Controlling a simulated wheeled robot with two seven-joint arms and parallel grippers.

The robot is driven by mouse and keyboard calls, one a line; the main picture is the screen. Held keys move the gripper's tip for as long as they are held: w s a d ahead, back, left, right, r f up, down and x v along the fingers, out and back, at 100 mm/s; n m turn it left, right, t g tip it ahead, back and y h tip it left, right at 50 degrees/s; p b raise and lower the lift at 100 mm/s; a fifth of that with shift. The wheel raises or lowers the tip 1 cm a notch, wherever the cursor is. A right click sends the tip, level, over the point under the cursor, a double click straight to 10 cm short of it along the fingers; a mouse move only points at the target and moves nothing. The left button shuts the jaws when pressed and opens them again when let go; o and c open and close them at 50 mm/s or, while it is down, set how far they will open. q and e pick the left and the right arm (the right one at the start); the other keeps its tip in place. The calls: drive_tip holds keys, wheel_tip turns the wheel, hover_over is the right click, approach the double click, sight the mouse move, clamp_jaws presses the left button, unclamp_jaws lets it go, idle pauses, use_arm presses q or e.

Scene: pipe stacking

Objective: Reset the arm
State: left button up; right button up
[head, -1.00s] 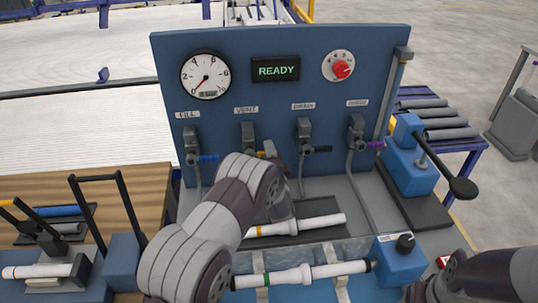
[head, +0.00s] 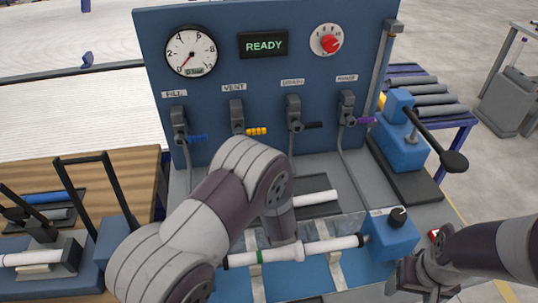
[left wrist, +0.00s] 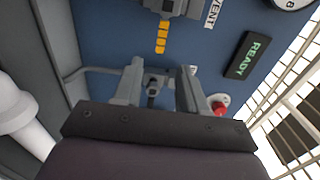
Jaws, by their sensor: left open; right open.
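The blue test panel (head: 225,85) carries a gauge (head: 191,52), a display (head: 263,44) reading READY and a red knob (head: 329,43). Below are the fill, vent, drain and another valve; the vent valve's yellow handle (head: 257,131) points right. My left arm crosses the middle of the head view and hides its gripper there. In the left wrist view my left gripper (left wrist: 158,88) is open and empty, apart from the yellow handle (left wrist: 161,38). My right gripper (head: 415,280) is open at the lower right, below the blue clamp block (head: 388,237).
A white pipe (head: 330,244) lies across the fixture, partly behind my left arm. Another white pipe (head: 318,197) lies on a dark pad behind it. A blue lever press (head: 405,140) stands at right. A wooden bench (head: 120,170) with fixtures is at left.

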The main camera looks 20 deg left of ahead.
use_arm(q)
drive_tip(key=s+f+n+g+h, duration=0.1)
drive_tip(key=s+n+g+h, duration=0.6)
drive_tip(key=s, duration=1.7)
drive_tip(key=n+g, duration=0.5)
drive_tip(key=g, duration=0.2)
drive_tip(key=shift+s+n+g+h, duration=0.15)
drive_tip(key=shift+n+g+h, duration=0.25)
